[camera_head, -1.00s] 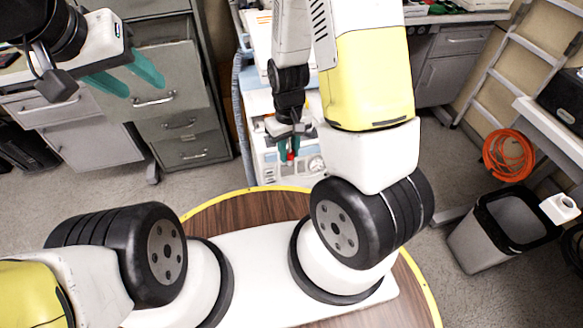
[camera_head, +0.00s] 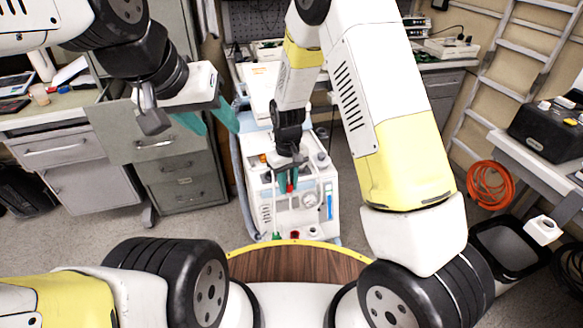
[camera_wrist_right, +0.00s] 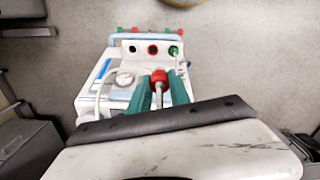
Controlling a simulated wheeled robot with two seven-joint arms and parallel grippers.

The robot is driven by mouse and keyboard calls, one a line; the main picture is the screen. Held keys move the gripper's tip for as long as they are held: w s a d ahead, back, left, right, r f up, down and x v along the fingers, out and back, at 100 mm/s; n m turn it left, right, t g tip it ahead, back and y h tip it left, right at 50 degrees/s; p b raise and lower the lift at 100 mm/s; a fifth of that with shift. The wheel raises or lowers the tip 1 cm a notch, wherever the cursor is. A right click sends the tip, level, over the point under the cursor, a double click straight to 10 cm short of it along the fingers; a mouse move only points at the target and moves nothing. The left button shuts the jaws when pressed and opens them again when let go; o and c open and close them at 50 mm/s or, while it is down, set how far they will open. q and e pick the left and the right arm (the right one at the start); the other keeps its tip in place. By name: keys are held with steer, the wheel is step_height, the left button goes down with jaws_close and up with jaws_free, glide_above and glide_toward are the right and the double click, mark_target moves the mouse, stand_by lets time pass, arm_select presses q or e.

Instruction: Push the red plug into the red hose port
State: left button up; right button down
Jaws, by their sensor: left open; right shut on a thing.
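The red plug (camera_head: 290,188) is between the teal fingers of my right gripper (camera_head: 288,178), which is shut on it above the white infusion pump (camera_head: 322,186). In the right wrist view the plug (camera_wrist_right: 158,76) shows between the fingertips of the right gripper (camera_wrist_right: 159,88). The red hose port (camera_wrist_right: 152,49) is on the pump's end panel, beyond the plug and apart from it; in the head view it is a small red spot (camera_head: 295,235) low on the pump. My left gripper (camera_head: 211,122) is open and empty, left of the pump.
A black port (camera_wrist_right: 132,49) and a green connector (camera_wrist_right: 174,50) flank the red port. A gauge (camera_wrist_right: 124,77) sits on the pump's top. Grey drawers (camera_head: 180,160) stand left of the pump. Floor between pump and bin is clear.

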steer(key=shift+w+d+f, duration=0.2)
steer(key=shift+d+f, duration=0.15)
steer(key=shift+f, duration=3.1)
steer(key=shift+w+d+f, duration=0.15)
steer(key=shift+d+f, duration=0.2)
steer(key=shift+f, duration=3.15)
steer(key=shift+w+d+f, duration=0.2)
steer(key=shift+d+f, duration=0.15)
steer(key=shift+f, duration=3.1)
steer(key=shift+s+f, duration=0.1)
steer(key=shift+f, duration=1.8)
